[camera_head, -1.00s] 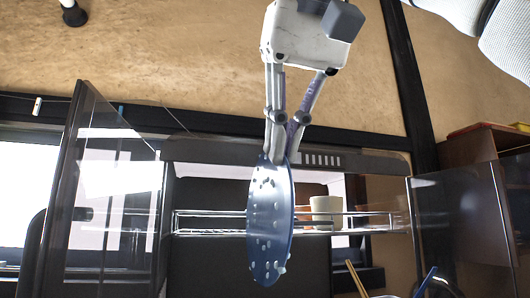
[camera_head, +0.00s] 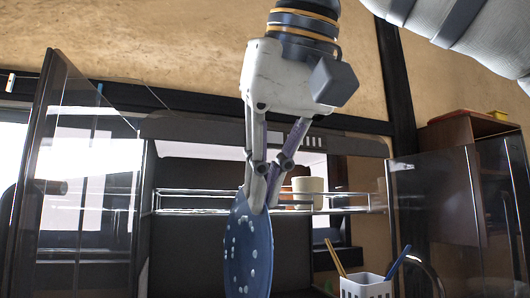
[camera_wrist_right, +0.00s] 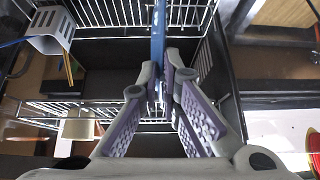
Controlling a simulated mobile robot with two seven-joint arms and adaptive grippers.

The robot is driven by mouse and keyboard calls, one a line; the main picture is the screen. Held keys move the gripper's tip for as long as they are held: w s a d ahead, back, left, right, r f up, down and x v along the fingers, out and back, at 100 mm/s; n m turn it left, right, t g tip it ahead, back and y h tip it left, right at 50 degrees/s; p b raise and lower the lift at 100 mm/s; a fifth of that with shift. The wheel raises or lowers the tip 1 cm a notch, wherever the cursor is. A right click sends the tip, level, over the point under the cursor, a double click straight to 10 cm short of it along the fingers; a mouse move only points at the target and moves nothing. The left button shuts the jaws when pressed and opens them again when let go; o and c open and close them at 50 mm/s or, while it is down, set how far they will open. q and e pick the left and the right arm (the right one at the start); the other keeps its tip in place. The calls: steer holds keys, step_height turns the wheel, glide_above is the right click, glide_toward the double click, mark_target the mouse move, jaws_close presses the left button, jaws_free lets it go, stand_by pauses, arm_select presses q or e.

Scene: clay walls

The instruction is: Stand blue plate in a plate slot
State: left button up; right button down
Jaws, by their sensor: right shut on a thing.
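The blue plate (camera_head: 248,258) with pale spots hangs on edge, nearly vertical, below my right gripper (camera_head: 258,203) in the head view. The gripper is shut on its upper rim. In the right wrist view the plate shows as a thin blue edge (camera_wrist_right: 158,38) between the fingertips (camera_wrist_right: 164,72). The plate's lower end is cut off by the head view's bottom edge. Wire racks (camera_wrist_right: 105,14) lie below and around the plate in the wrist view. I cannot tell which slot is under it, or whether it touches the wires. My left gripper is not in view.
An open cabinet has a glass door at left (camera_head: 85,190) and at right (camera_head: 435,215). A cream cup (camera_head: 308,187) stands on the wire shelf (camera_head: 340,200) behind the plate. A white utensil holder (camera_head: 366,287) with chopsticks (camera_head: 336,258) stands to the right.

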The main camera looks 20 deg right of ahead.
mark_target(266, 256)
steer(key=shift+f, duration=3.9)
steer(key=c, duration=1.7)
jaws_free()
steer(key=shift+r, duration=0.15)
steer(key=v, duration=1.1)
steer(key=shift+s+r, duration=0.25)
steer(key=shift+r, duration=0.1)
